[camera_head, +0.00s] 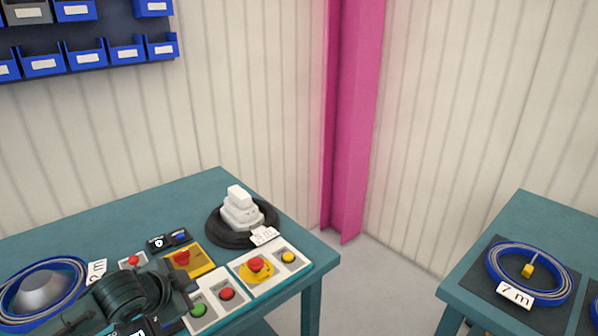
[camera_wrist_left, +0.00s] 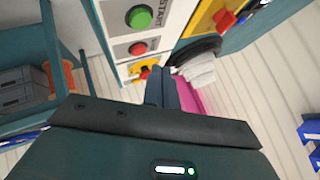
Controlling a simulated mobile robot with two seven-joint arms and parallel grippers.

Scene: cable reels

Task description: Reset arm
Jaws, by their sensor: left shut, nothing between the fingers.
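My left arm (camera_head: 120,300) is in the lower left of the head view, above the teal table (camera_head: 130,210). My left gripper (camera_head: 187,283) is beside the control boxes, left of the green button (camera_head: 198,310). In the left wrist view its fingers (camera_wrist_left: 163,88) are together and empty, and the green button (camera_wrist_left: 139,16) and red button (camera_wrist_left: 138,48) show beyond them. My right gripper is in neither view.
A black cable reel (camera_head: 213,232) with a white plug (camera_head: 241,209) lies at the back. A blue cable reel (camera_head: 14,304) lies left. Another blue cable reel (camera_head: 494,258) lies on the right table (camera_head: 522,207). Floor (camera_head: 385,285) separates the tables.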

